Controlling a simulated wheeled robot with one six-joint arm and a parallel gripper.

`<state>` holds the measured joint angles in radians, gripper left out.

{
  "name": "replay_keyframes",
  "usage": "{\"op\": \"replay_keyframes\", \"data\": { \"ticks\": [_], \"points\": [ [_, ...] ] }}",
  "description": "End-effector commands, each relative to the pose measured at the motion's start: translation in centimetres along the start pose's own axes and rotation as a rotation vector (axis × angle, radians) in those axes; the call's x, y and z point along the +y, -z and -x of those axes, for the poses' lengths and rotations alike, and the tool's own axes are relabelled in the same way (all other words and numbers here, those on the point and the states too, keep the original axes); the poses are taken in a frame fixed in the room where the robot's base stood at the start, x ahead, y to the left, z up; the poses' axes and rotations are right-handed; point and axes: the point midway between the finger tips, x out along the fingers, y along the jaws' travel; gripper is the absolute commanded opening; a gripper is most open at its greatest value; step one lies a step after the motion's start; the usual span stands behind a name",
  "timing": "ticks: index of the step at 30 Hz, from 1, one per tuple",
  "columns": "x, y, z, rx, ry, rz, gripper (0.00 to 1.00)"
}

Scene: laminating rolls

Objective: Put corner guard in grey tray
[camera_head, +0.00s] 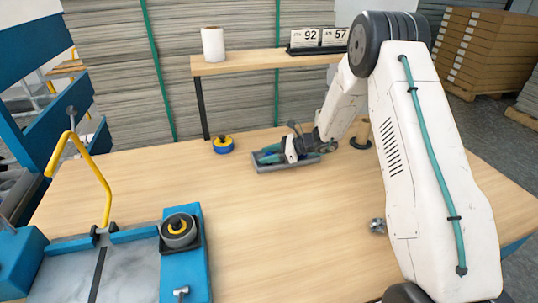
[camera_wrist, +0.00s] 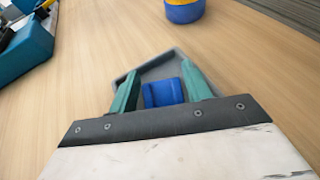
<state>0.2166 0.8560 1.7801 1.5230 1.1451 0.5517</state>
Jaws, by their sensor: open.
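A blue piece (camera_wrist: 163,93), which looks like the corner guard, lies in the grey tray (camera_wrist: 150,67) in the wrist view. My gripper (camera_wrist: 160,75) has its two teal fingers spread, one on each side of the blue piece and over the tray. I cannot tell whether the fingers touch it. In the head view the grey tray (camera_head: 287,166) stands on the table's far middle, with my gripper (camera_head: 281,152) low over it. The gripper hides much of the tray's inside there.
A blue and yellow roll (camera_head: 223,146) stands left of the tray, also at the top of the wrist view (camera_wrist: 184,12). A blue machine with a roll (camera_head: 179,231) fills the near left. A small metal part (camera_head: 377,226) lies near my arm. A shelf (camera_head: 262,63) stands behind. The middle table is clear.

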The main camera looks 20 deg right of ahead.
Motion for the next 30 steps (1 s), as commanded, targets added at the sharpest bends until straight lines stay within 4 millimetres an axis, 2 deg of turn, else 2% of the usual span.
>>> {"op": "replay_keyframes", "data": {
  "ticks": [5, 12, 18, 26, 30],
  "points": [
    [-0.1, -0.2, 2.0, 0.0, 0.003, 0.001, 0.48],
    [-0.1, -0.2, 7.2, 0.0, 0.005, 0.0, 0.48],
    [-0.1, -0.2, 10.7, 0.0, 0.003, 0.001, 0.48],
    [0.0, -0.2, 12.1, 0.0, 0.0, 0.001, 0.48],
    [0.9, -1.7, 12.2, 0.016, -0.025, 0.046, 0.48]
  ]
}}
